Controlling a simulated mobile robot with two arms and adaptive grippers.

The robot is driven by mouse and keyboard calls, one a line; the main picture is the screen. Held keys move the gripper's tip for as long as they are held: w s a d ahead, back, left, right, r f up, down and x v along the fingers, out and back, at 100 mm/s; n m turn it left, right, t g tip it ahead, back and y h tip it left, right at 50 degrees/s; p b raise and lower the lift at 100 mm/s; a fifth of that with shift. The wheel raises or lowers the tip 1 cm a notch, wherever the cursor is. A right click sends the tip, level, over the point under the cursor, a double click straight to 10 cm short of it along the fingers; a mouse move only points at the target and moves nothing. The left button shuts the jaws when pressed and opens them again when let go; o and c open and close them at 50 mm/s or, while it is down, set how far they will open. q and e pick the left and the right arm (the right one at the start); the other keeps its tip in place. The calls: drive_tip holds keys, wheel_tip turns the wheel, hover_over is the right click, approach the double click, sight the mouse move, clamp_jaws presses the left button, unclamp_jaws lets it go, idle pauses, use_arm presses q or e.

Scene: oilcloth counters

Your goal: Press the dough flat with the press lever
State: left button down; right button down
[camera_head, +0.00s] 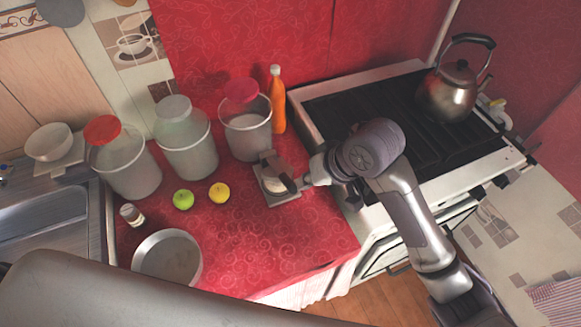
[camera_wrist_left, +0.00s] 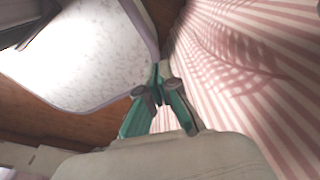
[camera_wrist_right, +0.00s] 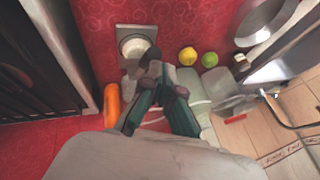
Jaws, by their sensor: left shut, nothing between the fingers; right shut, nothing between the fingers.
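The press (camera_head: 290,199) stands on the red counter, left of the stove. Its dark lever (camera_head: 277,168) slants over the pale round dough (camera_head: 273,185). My right gripper (camera_head: 307,180) is shut and empty just right of the press; I cannot tell whether it touches the lever. In the right wrist view the shut fingertips (camera_wrist_right: 156,66) are just below the press (camera_wrist_right: 119,32) and dough (camera_wrist_right: 135,46) in the picture. My left gripper (camera_wrist_left: 160,72) is shut and empty, away from the press, in front of a striped cloth and a pale panel.
Three canisters (camera_head: 188,150) and an orange bottle (camera_head: 277,100) stand behind the press. A green apple (camera_head: 183,199), a yellow fruit (camera_head: 219,193) and a metal pot (camera_head: 167,258) are to its left. A kettle (camera_head: 452,95) sits on the stove.

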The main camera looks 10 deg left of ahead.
drive_tip(key=w+a+r+h, duration=0.2)
drive_tip(key=w+r, duration=0.3)
drive_tip(key=r, duration=0.3)
drive_tip(key=p, duration=0.2)
hover_over(287, 178)
drive_tip(key=w, duration=0.2)
wheel_tip(287, 178, down, 9)
drive_tip(key=shift+s+d+f+g+h+p, duration=0.2)
drive_tip(key=shift+s+f+p, duration=0.15)
drive_tip(key=shift+f, duration=0.2)
drive_tip(key=shift+s+d+f+g+h+p, duration=0.1)
drive_tip(key=shift+s+d+f+h+p, duration=0.1)
drive_tip(key=shift+s+f, duration=0.3)
drive_tip(key=shift+s+d+f, duration=0.1)
drive_tip(key=shift+s+f, duration=0.2)
drive_tip(key=shift+f, duration=0.35)
drive_tip(key=shift+f, duration=0.15)
